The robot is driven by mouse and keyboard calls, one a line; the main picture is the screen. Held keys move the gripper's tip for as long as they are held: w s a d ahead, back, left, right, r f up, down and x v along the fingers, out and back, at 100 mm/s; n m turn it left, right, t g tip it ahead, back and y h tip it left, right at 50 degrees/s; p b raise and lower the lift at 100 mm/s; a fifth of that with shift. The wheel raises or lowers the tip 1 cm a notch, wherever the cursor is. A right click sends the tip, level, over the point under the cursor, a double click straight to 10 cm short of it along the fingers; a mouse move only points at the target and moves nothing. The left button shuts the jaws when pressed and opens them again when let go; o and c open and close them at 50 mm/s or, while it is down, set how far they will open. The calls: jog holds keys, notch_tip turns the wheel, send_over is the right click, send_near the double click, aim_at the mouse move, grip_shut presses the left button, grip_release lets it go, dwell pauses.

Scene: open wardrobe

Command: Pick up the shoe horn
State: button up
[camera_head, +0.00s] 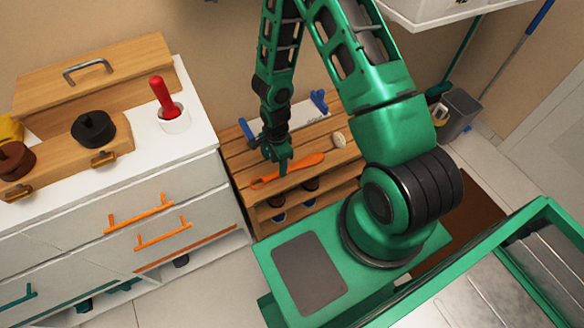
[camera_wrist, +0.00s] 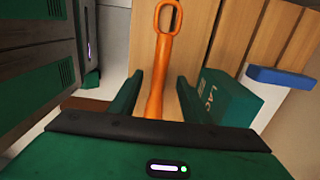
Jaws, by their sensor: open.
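An orange shoe horn (camera_head: 290,170) lies on the slatted wooden top of a low shoe rack (camera_head: 242,148). Its looped end points toward the lower left in the head view. In the wrist view the shoe horn (camera_wrist: 157,70) runs upright in the picture, with its loop at the top and its lower part between my two fingers. My gripper (camera_head: 284,168) is over the middle of the shoe horn, pointing down. In the wrist view my gripper (camera_wrist: 159,92) is open, one finger on each side of the shoe horn with gaps. The lower end is hidden behind my gripper body.
A blue-ended item (camera_head: 319,101) and a pale round item (camera_head: 339,140) are on the rack. A white dresser (camera_head: 105,208) with orange handles stands left of it, bearing a red-handled tool (camera_head: 163,96) in a white holder. A dark bin (camera_head: 460,112) stands at the right.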

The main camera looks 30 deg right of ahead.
jog(key=shift+d+f, duration=0.15)
jog(key=shift+f, duration=2.1)
grip_shut()
